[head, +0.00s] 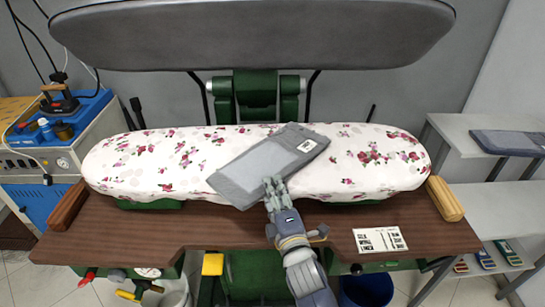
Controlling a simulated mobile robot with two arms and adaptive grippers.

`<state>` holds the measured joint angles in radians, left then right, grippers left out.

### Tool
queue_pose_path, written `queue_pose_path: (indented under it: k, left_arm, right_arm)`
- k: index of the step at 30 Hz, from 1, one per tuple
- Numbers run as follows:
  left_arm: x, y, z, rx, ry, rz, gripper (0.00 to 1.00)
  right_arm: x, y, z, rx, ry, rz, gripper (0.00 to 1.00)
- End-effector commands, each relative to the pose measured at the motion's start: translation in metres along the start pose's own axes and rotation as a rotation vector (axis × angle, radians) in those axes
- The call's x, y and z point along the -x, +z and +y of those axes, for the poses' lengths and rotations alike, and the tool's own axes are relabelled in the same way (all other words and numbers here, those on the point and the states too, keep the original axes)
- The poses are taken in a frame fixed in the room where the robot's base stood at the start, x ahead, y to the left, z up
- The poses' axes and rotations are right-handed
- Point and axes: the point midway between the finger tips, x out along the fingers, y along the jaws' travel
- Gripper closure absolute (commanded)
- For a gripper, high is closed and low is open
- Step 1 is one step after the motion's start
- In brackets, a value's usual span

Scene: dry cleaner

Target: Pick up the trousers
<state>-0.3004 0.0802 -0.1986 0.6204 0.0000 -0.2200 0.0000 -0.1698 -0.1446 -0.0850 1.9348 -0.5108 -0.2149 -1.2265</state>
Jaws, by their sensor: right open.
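The grey folded trousers (258,163) lie slantwise on the floral-covered pressing board (125,165), with a small white label near their upper right end. My right gripper (273,185) reaches up from the bottom of the head view, and its fingertips are over the lower edge of the trousers. It is open. I cannot tell whether the fingers touch the cloth. My left gripper is not in view.
The upper press plate (260,35) hangs above the board. A brown wooden table (200,230) lies in front, with a printed card (380,240). A steam unit (50,150) stands left. Another grey folded garment (508,142) lies on a right shelf.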

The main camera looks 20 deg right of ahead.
Motion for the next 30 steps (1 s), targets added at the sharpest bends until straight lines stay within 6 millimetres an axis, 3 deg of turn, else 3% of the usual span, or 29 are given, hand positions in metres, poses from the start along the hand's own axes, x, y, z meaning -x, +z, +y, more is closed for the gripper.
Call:
queue_pose_path:
  k: [5,13,18,30]
  left_arm:
    - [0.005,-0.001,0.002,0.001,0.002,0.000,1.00]
    - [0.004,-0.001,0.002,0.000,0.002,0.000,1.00]
    - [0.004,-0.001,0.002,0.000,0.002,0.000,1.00]
    - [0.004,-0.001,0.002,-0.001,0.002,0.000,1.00]
  right_arm:
    - [-0.018,0.000,0.001,0.001,0.001,0.000,0.59]
    - [-0.020,0.000,-0.001,0.001,-0.001,0.000,0.59]
    - [-0.020,0.000,-0.001,0.001,-0.001,0.000,0.98]
    - [-0.020,0.000,0.002,0.001,0.005,0.001,1.00]
